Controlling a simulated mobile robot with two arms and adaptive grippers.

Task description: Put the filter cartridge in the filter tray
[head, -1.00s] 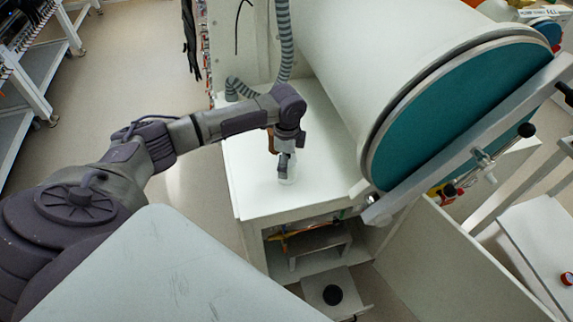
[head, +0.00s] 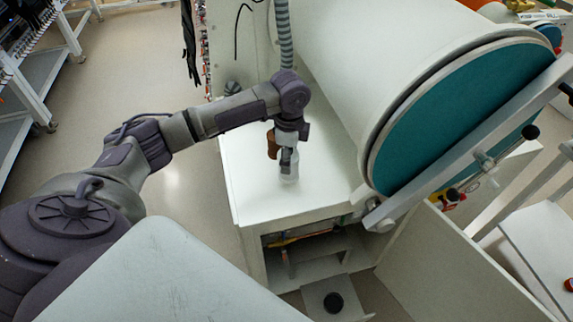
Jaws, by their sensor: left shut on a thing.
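My left gripper (head: 288,164) points down over the white cabinet top and is shut on a pale, whitish cylinder, taken to be the filter cartridge (head: 290,177). The fingers hide part of the cartridge. It stands upright in the grip, near the middle of the cabinet top; I cannot tell whether its lower end clears the surface. I cannot make out the filter tray for certain. My right gripper is not in view.
A brown object (head: 271,144) shows just behind the gripper. The white cabinet top (head: 258,200) is otherwise mostly clear. A large white cylinder with a teal end (head: 455,120) stands close on the right.

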